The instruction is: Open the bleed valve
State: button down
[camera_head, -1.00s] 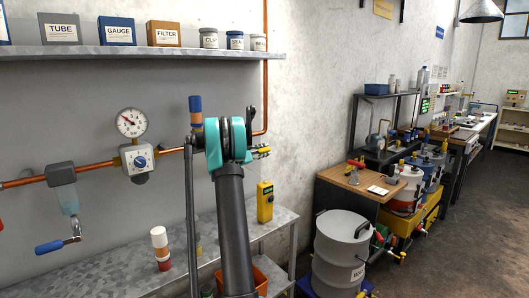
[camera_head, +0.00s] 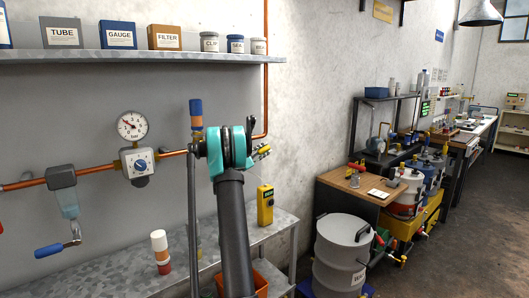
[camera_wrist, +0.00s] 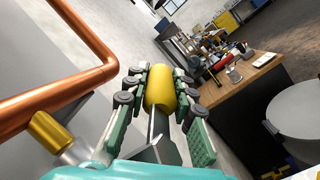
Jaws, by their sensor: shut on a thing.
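The bleed valve's handle appears as a rounded yellow grip (camera_wrist: 161,95) on a thin metal lever in the wrist view. My gripper (camera_wrist: 160,88) is shut on this yellow handle, with jointed fingers on both sides of it. A brass fitting (camera_wrist: 50,138) sits on the copper pipe (camera_wrist: 70,78) at the left of the wrist view. In the head view my gripper (camera_head: 262,151) is just right of my teal wrist, beside the lower end of the vertical copper pipe (camera_head: 266,95). The valve body is mostly hidden behind my arm there.
A pressure gauge (camera_head: 132,126) and a blue-knobbed regulator (camera_head: 139,166) are on the pipe at left. A blue-handled valve (camera_head: 62,246) hangs further left. A shelf (camera_head: 150,56) runs above. A yellow handheld device (camera_head: 265,205) stands on the metal bench (camera_head: 100,272). A grey drum (camera_head: 342,255) stands at right.

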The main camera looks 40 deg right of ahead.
jog(key=c, duration=1.3)
grip_release()
jog(key=shift+o, duration=0.2)
jog(key=v, duration=1.2)
